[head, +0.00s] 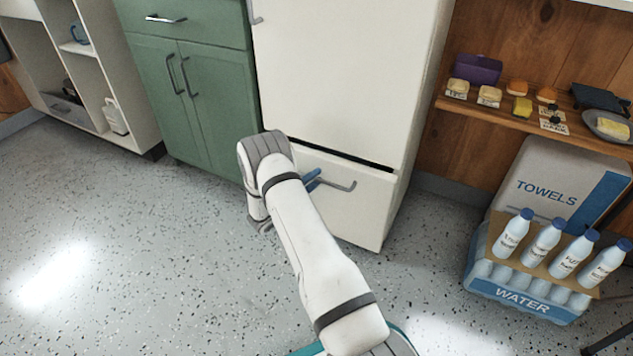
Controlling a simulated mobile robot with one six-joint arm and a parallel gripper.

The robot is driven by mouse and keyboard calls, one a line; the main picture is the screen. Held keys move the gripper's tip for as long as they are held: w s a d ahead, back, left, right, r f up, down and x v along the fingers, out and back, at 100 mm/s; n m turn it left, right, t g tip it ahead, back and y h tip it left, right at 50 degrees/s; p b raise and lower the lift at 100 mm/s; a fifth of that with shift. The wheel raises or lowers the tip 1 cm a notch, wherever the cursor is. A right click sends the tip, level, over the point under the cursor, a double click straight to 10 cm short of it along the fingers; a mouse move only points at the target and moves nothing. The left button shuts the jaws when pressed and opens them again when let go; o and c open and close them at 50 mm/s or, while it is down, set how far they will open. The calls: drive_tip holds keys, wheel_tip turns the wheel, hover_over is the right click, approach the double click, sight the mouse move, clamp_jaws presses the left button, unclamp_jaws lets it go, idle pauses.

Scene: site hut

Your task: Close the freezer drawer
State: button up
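The freezer drawer (362,212) is the lower white front of the tall white fridge (350,70), in the head view's middle. A dark gap runs along its top edge, widest in the middle; how far the front stands out is hard to tell. Its grey bar handle (340,186) sticks out from the front. My gripper (313,180) is mostly hidden behind my white arm. Only its blue finger parts show, at the left part of the handle. I cannot tell whether they touch or grip it. The drawer's left part is hidden by my arm.
A green cabinet (215,100) stands left of the fridge, and a white open shelf (75,75) further left. On the right are a wooden shelf (480,112) with food items, a towels box (555,185) and a water bottle crate (525,300). The speckled floor (130,250) at left is clear.

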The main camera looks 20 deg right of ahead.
drive_tip(key=shift+d+r, duration=0.1)
drive_tip(key=shift+d, duration=0.1)
clamp_jaws()
idle(0.3)
